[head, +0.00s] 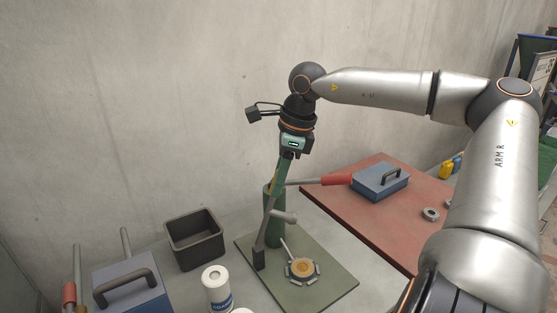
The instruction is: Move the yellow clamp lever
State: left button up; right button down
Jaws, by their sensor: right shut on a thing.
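No lever that is clearly yellow shows. A round fixture (302,268) with a yellow-orange centre and a thin grey handle sits on the dark green base plate (335,287). A green stand (273,228) rises from the same plate. A long tilted bar (268,228) runs from a dark block on the plate up to my right gripper (287,157). My right gripper points down and is shut on what looks like the top of this bar; its fingertips are small and partly hidden. A lever with a red grip (336,179) sticks out to the right. My left gripper is not in view.
A black open bin (194,244), a blue toolbox (130,281) and a white canister (216,290) stand to the left. A red-brown board (375,225) at right holds a blue case (380,184) and a metal ring (430,214). A concrete wall is behind.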

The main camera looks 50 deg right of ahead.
jog(key=shift+w+r, duration=0.1)
jog(key=c, duration=0.6)
grip_release()
jog(key=shift+a, duration=0.1)
jog(key=shift+c, duration=0.2)
jog(key=v, duration=1.2)
jog(key=shift+r, duration=0.2)
